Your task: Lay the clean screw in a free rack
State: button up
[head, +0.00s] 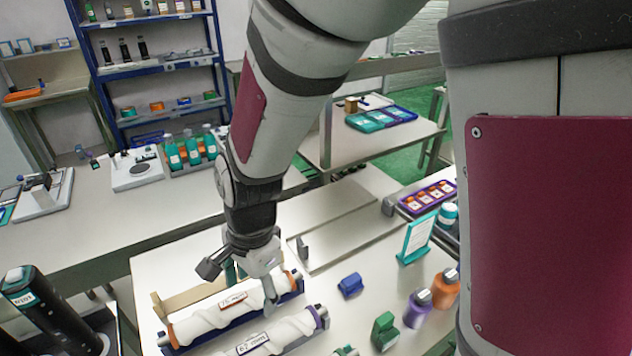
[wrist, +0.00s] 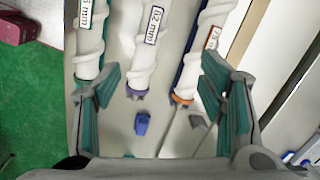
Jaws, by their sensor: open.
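A white spiral screw labelled 75 mm (head: 215,318), with orange collars, lies in a dark blue rack (head: 296,291); it also shows in the wrist view (wrist: 193,70). A white screw labelled 62 mm (head: 285,335), with purple collars, lies in front of it, and in the wrist view it is the middle one (wrist: 143,60). A third screw with a teal collar (wrist: 90,55) is at left in the wrist view. My gripper (head: 242,283) is open and empty, over the 75 mm screw in the head view. I cannot tell which screw is clean.
A small blue block (head: 350,286), a green block (head: 384,331), a purple bottle (head: 417,308), an orange bottle (head: 446,289) and a teal sign (head: 418,237) stand right of the screws. A tan board (head: 195,298) lies behind them. A purple tray (head: 428,198) is further back.

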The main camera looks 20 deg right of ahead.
jog(key=s+d+r+n+t, duration=0.1)
jog(key=s+d+r+n, duration=0.2)
jog(key=d+r+n, duration=0.1)
jog(key=s+d+r+n+t, duration=0.2)
jog(key=d+r, duration=0.4)
jog(key=r, duration=0.3)
jog(key=s+d+r+n+t+h, duration=0.1)
jog(key=s+d+r+n+t, duration=0.1)
jog(key=s+d+r+n, duration=0.3)
notch_tip(320, 180, up, 2)
jog(key=shift+d+r+n, duration=0.2)
jog(key=shift+d+n, duration=0.35)
jog(key=shift+n, duration=0.15)
jog(key=shift+s, duration=0.1)
jog(key=shift+w+f+b, duration=0.9)
jog(key=shift+w, duration=0.05)
